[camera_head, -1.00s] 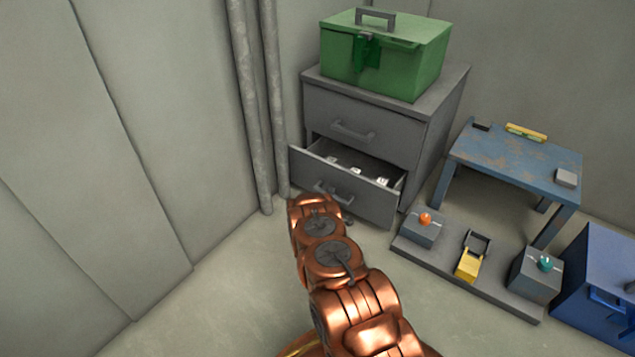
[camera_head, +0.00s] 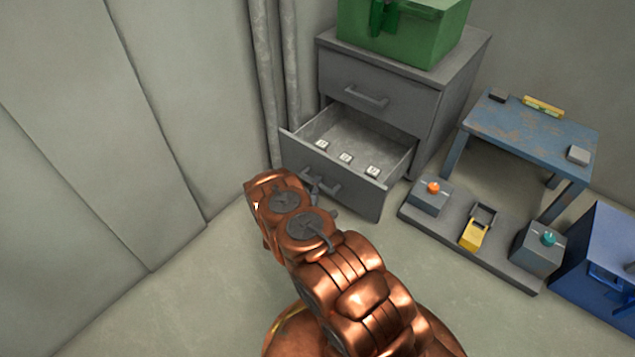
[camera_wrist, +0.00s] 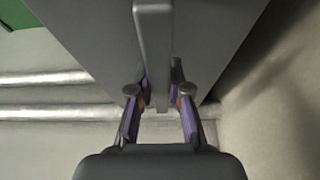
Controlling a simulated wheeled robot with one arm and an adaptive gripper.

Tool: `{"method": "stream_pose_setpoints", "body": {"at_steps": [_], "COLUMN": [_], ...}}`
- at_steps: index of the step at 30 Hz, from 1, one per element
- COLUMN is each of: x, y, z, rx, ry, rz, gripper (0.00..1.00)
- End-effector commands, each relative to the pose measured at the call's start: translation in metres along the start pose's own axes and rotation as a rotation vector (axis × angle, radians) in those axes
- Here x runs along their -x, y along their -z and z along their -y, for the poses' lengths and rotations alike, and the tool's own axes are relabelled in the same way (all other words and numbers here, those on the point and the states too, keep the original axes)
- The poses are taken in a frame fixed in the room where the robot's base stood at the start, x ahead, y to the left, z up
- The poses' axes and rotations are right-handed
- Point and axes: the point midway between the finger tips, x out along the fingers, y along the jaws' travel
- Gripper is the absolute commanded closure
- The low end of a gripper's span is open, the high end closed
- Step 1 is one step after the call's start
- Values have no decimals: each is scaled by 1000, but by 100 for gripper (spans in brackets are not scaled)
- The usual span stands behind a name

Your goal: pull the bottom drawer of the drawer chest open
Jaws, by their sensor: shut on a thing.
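The grey drawer chest (camera_head: 428,125) stands against the back wall in the head view. Its bottom drawer (camera_head: 360,200) is well pulled out, and its inside shows with small white blocks (camera_head: 345,158) on its floor. The top drawer (camera_head: 378,92) is closed. My gripper (camera_wrist: 160,88) is shut on the bottom drawer's bar handle (camera_wrist: 153,40), which runs between the two fingers in the wrist view. In the head view my arm hides part of the gripper in front of the drawer.
A green case (camera_head: 405,35) sits on the chest. To the right are a blue worn table (camera_head: 520,140), a low grey base (camera_head: 480,262) with switch boxes and a yellow lever, and a blue box (camera_head: 605,260). Vertical pipes (camera_head: 265,85) stand left of the chest. Floor at lower left is free.

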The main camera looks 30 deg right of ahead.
Motion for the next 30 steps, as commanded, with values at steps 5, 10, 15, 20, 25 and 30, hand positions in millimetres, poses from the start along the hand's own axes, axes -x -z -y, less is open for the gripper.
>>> {"method": "stream_pose_setpoints", "body": {"at_steps": [5, 10, 15, 20, 25, 30], "x": [0, 0, 0, 0, 1, 16], "y": [0, 0, 0, 0, 0, 1], "z": [0, 0, 0, 0, 0, 1], "rx": [0, 0, 0, 0, 0, 3], "ry": [-1, -1, 0, 0, 0, 1], "rz": [0, 0, 0, 0, -1, -2], "gripper": [100, 74, 57, 56, 56, 56]}}
